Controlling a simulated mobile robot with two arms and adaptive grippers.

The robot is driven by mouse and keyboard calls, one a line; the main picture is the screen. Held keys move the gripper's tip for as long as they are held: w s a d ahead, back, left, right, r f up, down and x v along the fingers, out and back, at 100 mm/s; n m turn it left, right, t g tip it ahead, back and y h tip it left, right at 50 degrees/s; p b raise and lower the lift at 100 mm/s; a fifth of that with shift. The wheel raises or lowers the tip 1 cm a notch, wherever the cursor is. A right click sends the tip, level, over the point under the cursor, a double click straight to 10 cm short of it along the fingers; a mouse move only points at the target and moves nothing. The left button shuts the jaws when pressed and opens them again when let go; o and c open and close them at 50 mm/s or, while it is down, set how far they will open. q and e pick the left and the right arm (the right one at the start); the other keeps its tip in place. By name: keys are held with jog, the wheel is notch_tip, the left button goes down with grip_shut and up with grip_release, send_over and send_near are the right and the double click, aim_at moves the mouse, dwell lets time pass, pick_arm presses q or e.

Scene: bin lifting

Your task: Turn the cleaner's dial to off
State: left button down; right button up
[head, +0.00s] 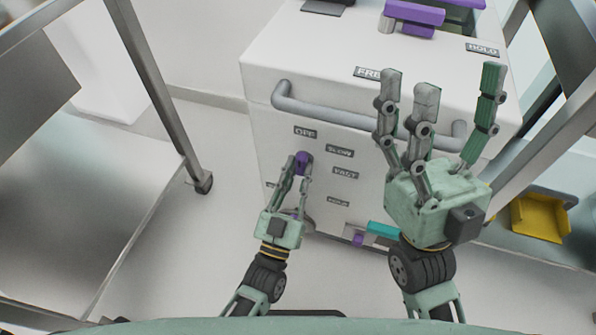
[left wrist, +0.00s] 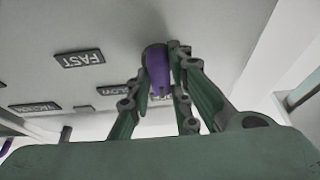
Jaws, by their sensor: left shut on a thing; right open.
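The cleaner is a white box-shaped machine (head: 270,62) in the head view. Its front carries dark labels, including an OFF label (head: 305,133) and a SLOW label (head: 340,151). The purple dial (head: 302,158) is just below the OFF label. My left gripper (head: 303,166) is shut on the dial. The left wrist view shows the purple dial (left wrist: 156,66) between the fingers, with a FAST label (left wrist: 79,59) to its left. I cannot tell which label the dial points to. My right gripper (head: 438,95) is open and empty, fingers up, in front of the cleaner's right side.
A grey handle bar (head: 335,116) runs across the cleaner's upper front. Purple parts (head: 415,14) sit on its top. A teal and purple piece (head: 383,229) shows low on its front. A metal-framed table (head: 120,225) stands at left. A yellow tray (head: 540,217) is at right.

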pick_arm(q)
jog(key=shift+d+r, duration=0.1)
jog(key=shift+r, duration=0.1)
jog(key=c, duration=1.6)
grip_release()
jog(key=shift+w, duration=0.1)
jog(key=shift+f, duration=0.15)
jog(key=shift+s+f, duration=0.15)
jog(key=shift+s, duration=0.15)
jog(key=v, duration=1.1)
jog(key=shift+s, duration=0.15)
